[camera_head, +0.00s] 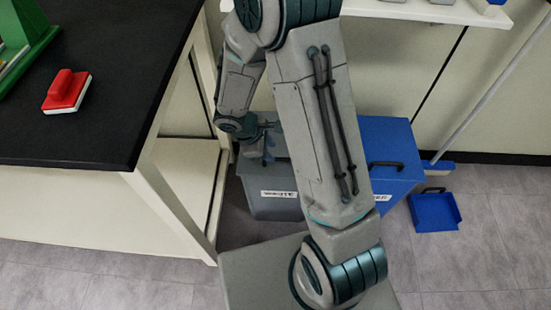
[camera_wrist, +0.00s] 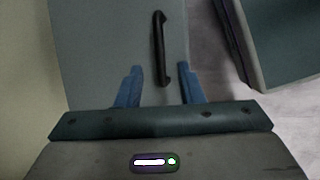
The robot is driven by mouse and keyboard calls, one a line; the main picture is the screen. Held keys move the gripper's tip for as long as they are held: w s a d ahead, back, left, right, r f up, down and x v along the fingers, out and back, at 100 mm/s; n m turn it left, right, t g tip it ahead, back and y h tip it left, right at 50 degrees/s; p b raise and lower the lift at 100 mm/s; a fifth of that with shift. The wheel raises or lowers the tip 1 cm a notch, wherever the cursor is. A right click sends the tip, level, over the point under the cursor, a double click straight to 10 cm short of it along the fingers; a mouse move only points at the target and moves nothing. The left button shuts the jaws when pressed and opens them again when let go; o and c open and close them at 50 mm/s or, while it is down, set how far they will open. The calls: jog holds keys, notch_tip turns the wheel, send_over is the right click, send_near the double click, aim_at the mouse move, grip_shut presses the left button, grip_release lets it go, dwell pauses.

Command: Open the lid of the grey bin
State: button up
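The grey bin (camera_head: 272,205) stands on the floor beside the black-topped bench, partly hidden by my arm, with a white label on its front. Its closed lid (camera_wrist: 95,40) fills the middle of the wrist view. A dark bar handle (camera_wrist: 160,40) stands on the lid. My gripper (camera_wrist: 160,78) is open above the lid, its two blue fingers apart. The near end of the handle shows between the fingers in the wrist view; I cannot tell whether they touch it. In the head view my gripper (camera_head: 268,148) is small and partly hidden above the bin.
A blue bin (camera_head: 388,145) stands just right of the grey one, partly behind my arm. A blue dustpan (camera_head: 435,212) and a broom (camera_head: 438,168) are further right. The bench (camera_head: 105,125) and its white leg (camera_head: 178,205) stand close on the left.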

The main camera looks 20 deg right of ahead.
jog(key=b+x, duration=0.1)
jog(key=x, duration=0.4)
jog(key=shift+d+f, duration=0.1)
jog(key=shift+f, duration=0.05)
grip_shut()
